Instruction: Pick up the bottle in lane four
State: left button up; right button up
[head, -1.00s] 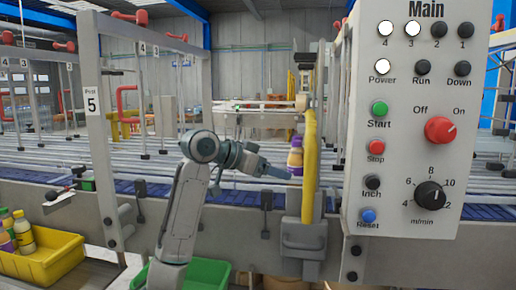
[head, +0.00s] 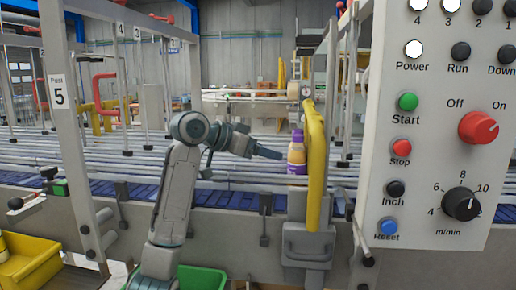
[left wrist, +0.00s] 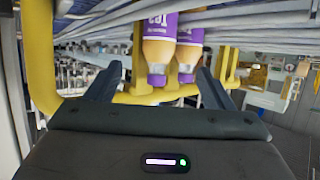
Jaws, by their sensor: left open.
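A bottle (head: 297,153) with a purple cap and purple label stands upright on the conveyor beside the yellow guard post. In the left wrist view two purple-labelled bottles show, a nearer one (left wrist: 156,50) and another (left wrist: 188,55) close beside it. My left gripper (head: 279,156) is open, with its fingertips just left of the bottle in the head view. I cannot tell whether a fingertip touches a bottle. My right gripper is not in view.
A yellow guard post (head: 316,165) stands right beside the bottle. The control panel (head: 430,130) fills the right side. A grey upright (head: 75,130) marked 5 stands at left. A yellow bin (head: 30,268) and a green bin (head: 200,278) sit low in front.

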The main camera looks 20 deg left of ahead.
aim_at(289, 158)
pick_arm(q)
jog(key=p+x, duration=0.1)
jog(key=x, duration=0.4)
jog(key=shift+s+d+r, duration=0.1)
jog(key=shift+r, duration=0.05)
jog(key=p+x, duration=0.1)
jog(key=x, duration=0.2)
jog(key=shift+w+d+f, duration=0.15)
jog(key=shift+w+f, duration=0.05)
jog(key=shift+w, duration=0.05)
jog(key=shift+w+d+f+p, duration=0.3)
jog(key=shift+w+d+p, duration=0.05)
jog(key=shift+w, duration=0.05)
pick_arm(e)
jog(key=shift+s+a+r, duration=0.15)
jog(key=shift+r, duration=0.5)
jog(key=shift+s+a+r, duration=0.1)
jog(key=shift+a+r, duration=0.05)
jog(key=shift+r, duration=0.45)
pick_arm(q)
jog(key=shift+c, duration=0.4)
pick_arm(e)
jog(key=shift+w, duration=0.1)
